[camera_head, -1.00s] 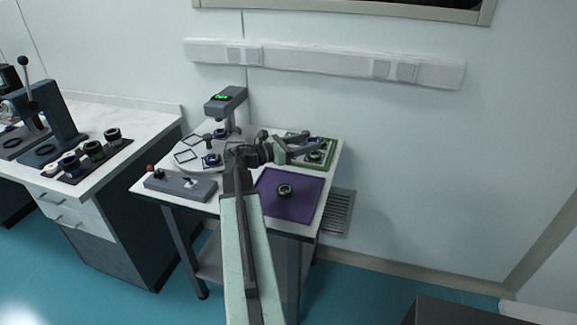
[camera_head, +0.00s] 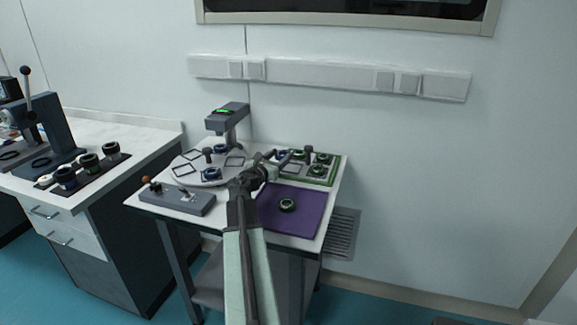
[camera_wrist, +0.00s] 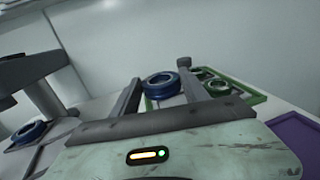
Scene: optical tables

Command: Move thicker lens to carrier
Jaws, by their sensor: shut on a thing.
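My gripper (camera_head: 278,157) is above the far side of the small table, by the left edge of a green-edged tray (camera_head: 330,184). In the wrist view its two fingers (camera_wrist: 160,88) are shut on a blue-ringed lens (camera_wrist: 161,78). The tray carries green-ringed lenses (camera_head: 317,170), one also visible in the wrist view (camera_wrist: 217,87). Another green-ringed lens (camera_head: 287,205) lies on a purple mat (camera_head: 306,222). Blue-ringed lenses (camera_head: 211,174) sit on a round pale plate (camera_head: 183,181) with square frames. I cannot tell which lens is thicker or which part is the carrier.
A grey instrument (camera_head: 228,111) with a green display stands behind the round plate. A grey control box (camera_head: 178,199) is at the table's front left. A bench at left holds a dark tray with several lenses (camera_head: 88,162) and a lever press (camera_head: 48,124).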

